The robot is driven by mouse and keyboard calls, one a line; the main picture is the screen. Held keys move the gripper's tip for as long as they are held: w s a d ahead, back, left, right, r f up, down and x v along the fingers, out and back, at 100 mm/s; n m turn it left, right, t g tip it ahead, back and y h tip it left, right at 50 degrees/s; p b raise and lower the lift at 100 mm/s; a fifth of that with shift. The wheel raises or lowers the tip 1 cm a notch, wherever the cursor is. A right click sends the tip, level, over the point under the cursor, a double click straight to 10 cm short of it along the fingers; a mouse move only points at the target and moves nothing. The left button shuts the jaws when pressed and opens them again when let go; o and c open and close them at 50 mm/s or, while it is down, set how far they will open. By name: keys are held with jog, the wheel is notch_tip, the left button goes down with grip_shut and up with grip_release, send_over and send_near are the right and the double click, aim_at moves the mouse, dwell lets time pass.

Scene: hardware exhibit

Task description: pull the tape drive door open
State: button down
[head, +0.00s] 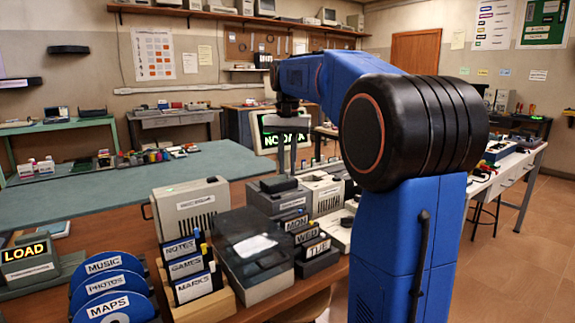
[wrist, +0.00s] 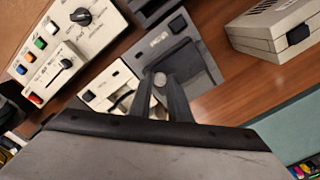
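A dark grey unit (head: 268,200), which looks like the tape drive, stands on the bench among other devices. It also shows in the wrist view (wrist: 198,60), with a small label and a black block on its upper face. My gripper (head: 283,172) points down at this unit. In the wrist view, my gripper's two dark fingers (wrist: 160,76) stand a little apart, with a pale round knob-like piece between their tips. I cannot tell whether they touch it. The fingers hide part of the unit, and no open door shows.
A clear-lidded grey box (head: 250,262), label stands and a beige speaker-like case (head: 190,210) crowd the near side. A control panel with a dial (wrist: 85,18) lies left in the wrist view. A green mat (head: 95,205) has free room.

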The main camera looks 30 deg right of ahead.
jog(key=shift+w+a, duration=0.1)
jog(key=shift+w, duration=2.65)
jog(key=c, duration=1.7)
grip_release()
jog(key=shift+o, duration=0.2)
notch_tip(320, 180, up, 12)
jog(key=shift+s, duration=0.1)
